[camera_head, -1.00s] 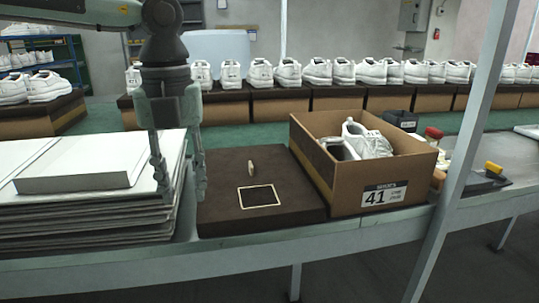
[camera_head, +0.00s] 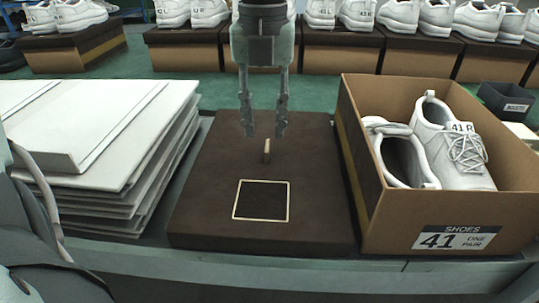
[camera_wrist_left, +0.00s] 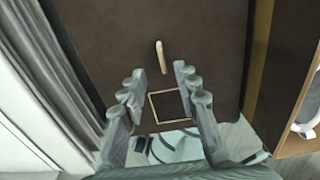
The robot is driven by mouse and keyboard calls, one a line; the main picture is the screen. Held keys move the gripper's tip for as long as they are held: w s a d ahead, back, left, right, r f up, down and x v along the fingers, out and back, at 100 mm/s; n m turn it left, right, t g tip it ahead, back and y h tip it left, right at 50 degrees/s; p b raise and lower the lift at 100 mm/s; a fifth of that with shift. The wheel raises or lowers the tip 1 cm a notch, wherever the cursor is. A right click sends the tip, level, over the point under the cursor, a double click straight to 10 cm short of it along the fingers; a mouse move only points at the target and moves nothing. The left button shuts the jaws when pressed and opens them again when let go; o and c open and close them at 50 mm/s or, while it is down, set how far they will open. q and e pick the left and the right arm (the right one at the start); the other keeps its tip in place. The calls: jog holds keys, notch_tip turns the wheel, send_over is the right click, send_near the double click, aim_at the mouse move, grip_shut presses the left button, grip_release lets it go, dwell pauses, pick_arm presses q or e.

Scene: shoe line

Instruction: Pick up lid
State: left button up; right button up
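The lid (camera_head: 225,160) is a dark brown flat panel with a pale square outline and a small tan upright tab (camera_head: 267,150). It lies on the bench between the white stack and the open shoe box. My left gripper (camera_head: 264,134) is open above the lid, its fingers pointing down on either side of the tab in the head view. In the left wrist view the lid (camera_wrist_left: 207,40) fills the middle and the tab (camera_wrist_left: 161,57) lies beyond and between the spread fingers (camera_wrist_left: 160,80). The fingers hold nothing. My right gripper is not in view.
The cardboard shoe box (camera_head: 350,130), labelled 41, stands close to the lid's right and holds white shoes (camera_head: 455,145). A stack of white sheets (camera_head: 130,180) lies to the left. Rows of shoes on boxes (camera_head: 330,45) stand behind a green strip.

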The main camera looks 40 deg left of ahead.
aim_at(267, 145)
pick_arm(q)
jog(key=f, duration=0.4)
jog(key=shift+w+f, duration=0.2)
jog(key=shift+w, duration=0.15)
jog(key=shift+c, duration=0.2)
grip_shut()
